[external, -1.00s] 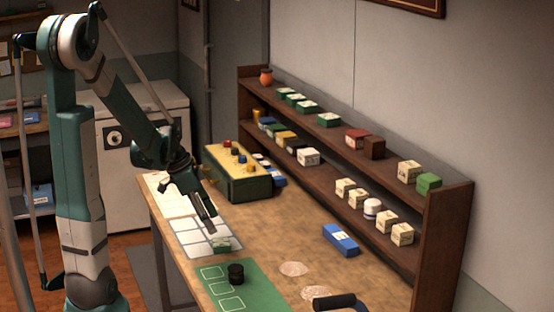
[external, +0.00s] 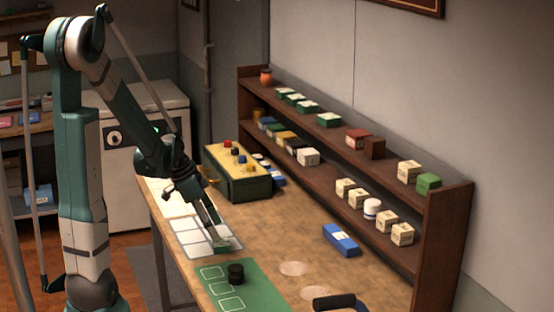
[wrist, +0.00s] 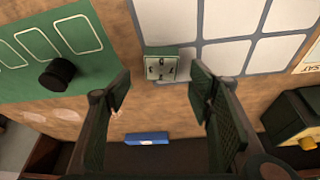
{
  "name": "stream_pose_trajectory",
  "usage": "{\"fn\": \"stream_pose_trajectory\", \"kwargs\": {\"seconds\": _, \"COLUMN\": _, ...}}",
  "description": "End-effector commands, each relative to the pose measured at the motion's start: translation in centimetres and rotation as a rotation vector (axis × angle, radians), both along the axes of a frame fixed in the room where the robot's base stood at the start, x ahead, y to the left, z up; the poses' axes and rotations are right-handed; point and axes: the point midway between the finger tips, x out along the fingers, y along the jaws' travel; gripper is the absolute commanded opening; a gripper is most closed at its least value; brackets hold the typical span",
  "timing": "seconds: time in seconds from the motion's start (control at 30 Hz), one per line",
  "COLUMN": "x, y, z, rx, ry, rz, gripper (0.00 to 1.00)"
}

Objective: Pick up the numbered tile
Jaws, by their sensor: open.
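The numbered tile (wrist: 161,66) is a small block with a green edge and a pale top bearing dark marks. In the wrist view it lies at the edge of the white grid sheet (wrist: 215,12), ahead of and between my open fingers. In the external view the tile (external: 228,245) is small, and its marks cannot be read. My gripper (external: 217,230) is open and points down just above and beside the tile there. In the wrist view my gripper (wrist: 160,95) has empty space between its fingertips, with no visible contact with the tile.
A green mat (external: 222,285) with outlined squares holds a black round piece (external: 236,274). A green box with colored knobs (external: 237,175) stands behind the grid. A blue box (external: 341,240) lies to the right. A loaded shelf (external: 455,225) lines the wall.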

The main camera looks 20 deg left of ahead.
Motion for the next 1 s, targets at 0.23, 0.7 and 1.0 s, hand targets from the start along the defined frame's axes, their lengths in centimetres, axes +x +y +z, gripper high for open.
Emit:
{"fn": "stream_pose_trajectory", "kwargs": {"seconds": 0.23, "x": 0.0, "y": 0.0, "z": 0.0, "rx": 0.0, "ry": 0.0, "rz": 0.0, "gripper": 0.52}}
{"fn": "stream_pose_trajectory", "kwargs": {"seconds": 0.7, "x": 0.9, "y": -1.0, "z": -3.1, "rx": 0.0, "ry": -0.001, "rz": -0.002, "gripper": 0.52}}
{"fn": "stream_pose_trajectory", "kwargs": {"seconds": 1.0, "x": 1.3, "y": -1.5, "z": -4.7, "rx": 0.0, "ry": 0.0, "rz": 0.0, "gripper": 0.52}}
